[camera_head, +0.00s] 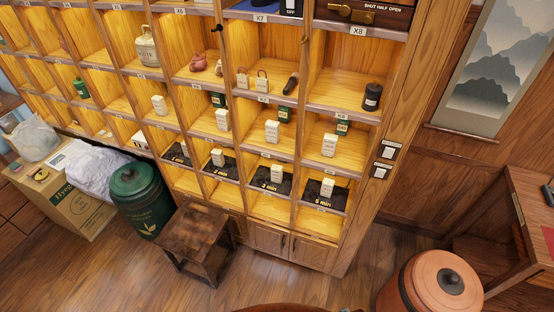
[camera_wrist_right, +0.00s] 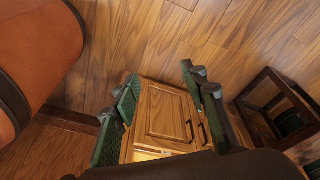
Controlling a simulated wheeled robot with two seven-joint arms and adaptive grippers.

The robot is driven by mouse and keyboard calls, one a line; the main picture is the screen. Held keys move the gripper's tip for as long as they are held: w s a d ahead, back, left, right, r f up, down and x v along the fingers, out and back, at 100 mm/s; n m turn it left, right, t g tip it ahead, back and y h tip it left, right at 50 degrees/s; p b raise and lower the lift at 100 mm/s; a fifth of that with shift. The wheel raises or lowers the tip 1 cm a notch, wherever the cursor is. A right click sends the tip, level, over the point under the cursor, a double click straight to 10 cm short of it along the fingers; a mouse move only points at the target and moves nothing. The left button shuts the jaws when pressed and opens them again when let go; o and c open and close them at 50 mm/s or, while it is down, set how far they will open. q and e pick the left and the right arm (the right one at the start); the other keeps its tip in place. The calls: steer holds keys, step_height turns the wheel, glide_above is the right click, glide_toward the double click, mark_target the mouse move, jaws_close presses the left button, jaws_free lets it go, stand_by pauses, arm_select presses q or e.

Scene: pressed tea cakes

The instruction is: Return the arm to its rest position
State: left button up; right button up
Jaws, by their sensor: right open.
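My right gripper (camera_wrist_right: 160,82) shows in the right wrist view with its two green-padded fingers spread wide. Nothing is held between them. A wooden cabinet door (camera_wrist_right: 165,110) and the plank floor show behind the gap, apart from the fingers. My left gripper is in neither view.
A lit wooden shelf (camera_head: 264,205) with small white boxes fills the head view's middle. A dark stool (camera_head: 195,236) and green canister (camera_head: 141,200) stand before it. An orange lidded drum (camera_head: 432,285) stands at lower right, also large in the wrist view (camera_wrist_right: 40,50). Floor between is clear.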

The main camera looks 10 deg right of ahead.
steer(key=s+f+b, duration=0.3)
steer(key=s+f, duration=0.7)
steer(key=f, duration=0.3)
steer(key=s+f+g+b, duration=0.1)
steer(key=s+f+b, duration=0.3)
steer(key=s+f, duration=0.6)
step_height(320, 180, down, 4)
steer(key=shift+r+n+g, duration=0.25)
steer(key=shift+n+g, duration=0.05)
